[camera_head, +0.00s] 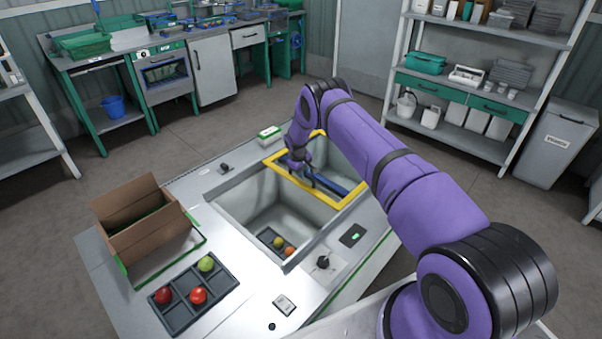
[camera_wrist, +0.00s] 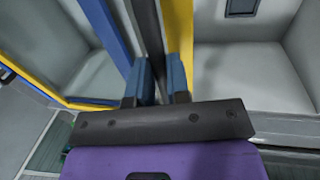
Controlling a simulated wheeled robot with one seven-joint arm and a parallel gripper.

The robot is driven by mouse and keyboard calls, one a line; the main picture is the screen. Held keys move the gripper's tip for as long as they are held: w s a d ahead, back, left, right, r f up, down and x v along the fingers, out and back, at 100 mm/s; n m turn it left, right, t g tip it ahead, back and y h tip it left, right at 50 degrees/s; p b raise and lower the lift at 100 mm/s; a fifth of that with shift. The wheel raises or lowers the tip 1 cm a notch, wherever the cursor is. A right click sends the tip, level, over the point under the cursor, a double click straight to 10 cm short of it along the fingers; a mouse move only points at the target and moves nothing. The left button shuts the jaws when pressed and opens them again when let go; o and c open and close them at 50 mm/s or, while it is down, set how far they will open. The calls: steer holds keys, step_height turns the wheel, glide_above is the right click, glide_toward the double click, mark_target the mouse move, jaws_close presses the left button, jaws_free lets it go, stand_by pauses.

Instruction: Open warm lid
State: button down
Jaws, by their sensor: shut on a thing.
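A yellow-framed lid (camera_head: 347,203), which I take for the warm lid, lies over the far part of a two-part sunken bin in the bench. A blue bar (camera_head: 343,188) shows inside its frame; in the wrist view a blue strip (camera_wrist: 104,28) runs beside the yellow edge (camera_wrist: 179,32). My gripper (camera_head: 303,172) is at the lid's near-left side. In the wrist view its fingers (camera_wrist: 160,84) are closed around a dark bar (camera_wrist: 147,30), seemingly the lid's handle. The near compartment (camera_head: 262,212) is uncovered. How far the lid overlaps the far compartment is unclear.
A green (camera_head: 278,242) and an orange tomato (camera_head: 289,251) lie in the near compartment. A cardboard box (camera_head: 140,220) and a dark tray (camera_head: 186,317) with several tomatoes stand at left. A dark knob (camera_head: 323,262) is at the bin's front edge. My arm spans the right side.

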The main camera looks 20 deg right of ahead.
steer(key=c, duration=1.1)
jaws_free()
step_height(320, 180, up, 11)
steer(key=a, duration=0.2)
steer(key=shift+s+f, duration=0.2)
steer(key=shift+s, duration=0.25)
